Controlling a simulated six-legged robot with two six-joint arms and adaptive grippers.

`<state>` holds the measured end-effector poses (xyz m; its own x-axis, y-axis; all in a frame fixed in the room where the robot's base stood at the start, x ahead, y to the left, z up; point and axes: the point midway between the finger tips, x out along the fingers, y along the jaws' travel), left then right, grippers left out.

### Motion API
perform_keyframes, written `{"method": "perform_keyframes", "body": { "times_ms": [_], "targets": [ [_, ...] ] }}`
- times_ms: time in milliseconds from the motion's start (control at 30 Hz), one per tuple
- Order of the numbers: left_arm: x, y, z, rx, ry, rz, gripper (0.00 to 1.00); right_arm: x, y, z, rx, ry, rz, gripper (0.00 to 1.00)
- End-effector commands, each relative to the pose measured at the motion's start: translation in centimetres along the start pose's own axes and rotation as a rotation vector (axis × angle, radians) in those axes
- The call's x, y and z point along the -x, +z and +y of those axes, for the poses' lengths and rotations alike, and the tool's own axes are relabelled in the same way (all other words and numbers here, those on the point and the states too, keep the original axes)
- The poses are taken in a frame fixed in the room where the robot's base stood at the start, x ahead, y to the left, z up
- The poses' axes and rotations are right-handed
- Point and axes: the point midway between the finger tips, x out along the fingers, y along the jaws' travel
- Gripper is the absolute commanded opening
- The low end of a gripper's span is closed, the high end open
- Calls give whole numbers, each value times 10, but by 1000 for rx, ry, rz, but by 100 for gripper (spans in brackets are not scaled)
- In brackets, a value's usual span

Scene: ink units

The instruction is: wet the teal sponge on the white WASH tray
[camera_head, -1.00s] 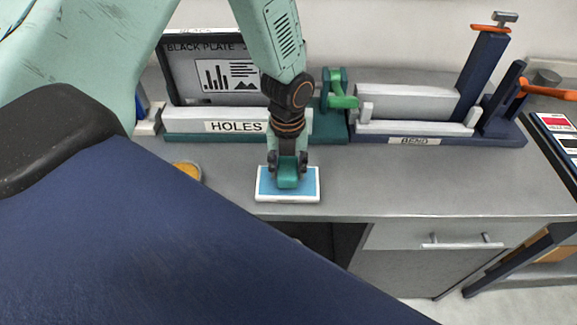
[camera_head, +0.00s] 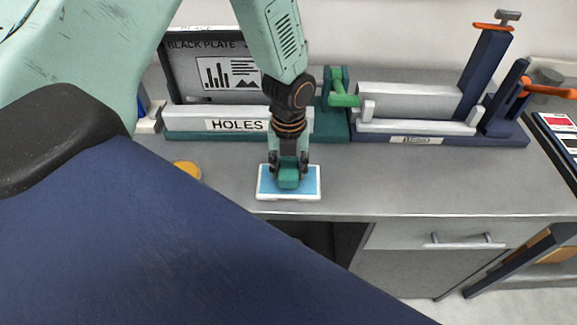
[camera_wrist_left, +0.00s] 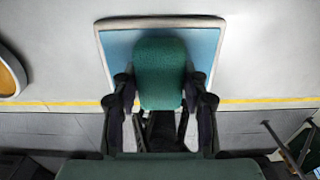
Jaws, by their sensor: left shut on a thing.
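The teal sponge (camera_head: 289,178) is held in my left gripper (camera_head: 289,169), over the white-rimmed tray (camera_head: 313,196) with a blue inside. In the left wrist view the sponge (camera_wrist_left: 161,72) sits between the two dark fingers of the gripper (camera_wrist_left: 161,100), and the tray (camera_wrist_left: 158,22) lies beyond and around it. The sponge is at or just above the blue surface; I cannot tell whether it touches. My right gripper is in neither current view.
A round dish with orange contents (camera_head: 187,169) stands left of the tray. Behind are the HOLES unit (camera_head: 190,122), a green-handled device (camera_head: 340,100) and a grey press unit (camera_head: 410,100). The counter right of the tray is clear.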

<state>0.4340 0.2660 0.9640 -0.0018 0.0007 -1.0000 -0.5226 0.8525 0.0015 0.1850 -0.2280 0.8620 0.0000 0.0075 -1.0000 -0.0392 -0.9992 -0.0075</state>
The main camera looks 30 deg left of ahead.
Motion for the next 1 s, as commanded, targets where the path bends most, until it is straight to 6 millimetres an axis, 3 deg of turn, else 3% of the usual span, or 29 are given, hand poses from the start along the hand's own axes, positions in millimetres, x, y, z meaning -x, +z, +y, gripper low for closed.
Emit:
{"method": "perform_keyframes", "body": {
  "times_ms": [1000],
  "targets": [
    [-8, 0, 0, 0, 0, 0, 19, -4, 0, 0, 0, 0, 0, 40]
  ]
}}
